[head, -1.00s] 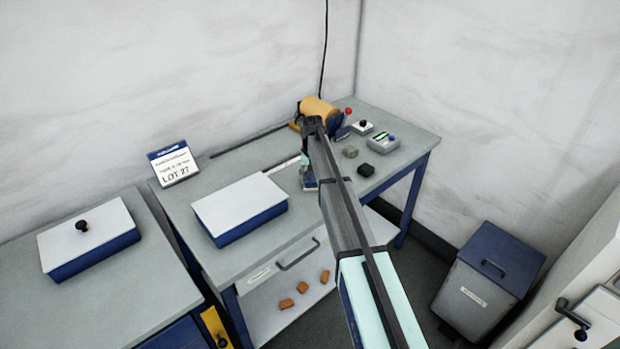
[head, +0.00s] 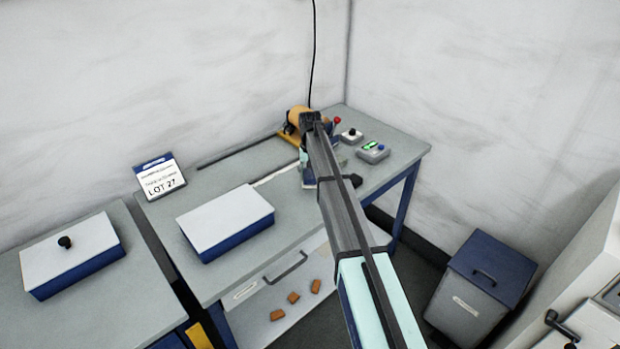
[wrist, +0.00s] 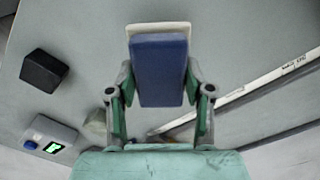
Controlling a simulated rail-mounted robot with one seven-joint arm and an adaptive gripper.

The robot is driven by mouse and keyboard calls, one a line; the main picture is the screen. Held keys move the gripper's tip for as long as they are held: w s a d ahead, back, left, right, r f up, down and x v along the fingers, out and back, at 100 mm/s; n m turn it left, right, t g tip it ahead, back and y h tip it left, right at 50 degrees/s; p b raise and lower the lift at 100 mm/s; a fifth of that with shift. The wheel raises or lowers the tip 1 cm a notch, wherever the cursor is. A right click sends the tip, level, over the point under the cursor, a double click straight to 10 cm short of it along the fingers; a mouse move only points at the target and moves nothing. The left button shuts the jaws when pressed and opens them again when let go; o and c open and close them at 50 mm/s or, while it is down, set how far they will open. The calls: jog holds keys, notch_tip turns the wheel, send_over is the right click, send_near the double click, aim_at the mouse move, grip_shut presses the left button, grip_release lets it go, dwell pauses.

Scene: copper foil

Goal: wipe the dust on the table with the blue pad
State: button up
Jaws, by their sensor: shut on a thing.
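The blue pad (wrist: 160,70) has a pale backing edge and sits between the fingers of my gripper (wrist: 160,95) in the wrist view. My gripper is shut on it. In the head view my arm hides most of the gripper, and a bit of it shows low over the grey table (head: 235,172), near its back right part. I cannot tell whether the pad touches the tabletop. I cannot make out the dust clearly in either view.
A black block (wrist: 40,70), a pale block (wrist: 97,122) and a device with a green screen (head: 372,152) are near the gripper. A white strip (wrist: 275,75) lies on the other side. A white-topped blue box (head: 226,220) and a LOT 27 sign (head: 160,176) stand left.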

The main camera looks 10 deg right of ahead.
jog(key=shift+r+p, duration=0.7)
jog(key=shift+r, duration=1.35)
jog(key=shift+s, duration=0.1)
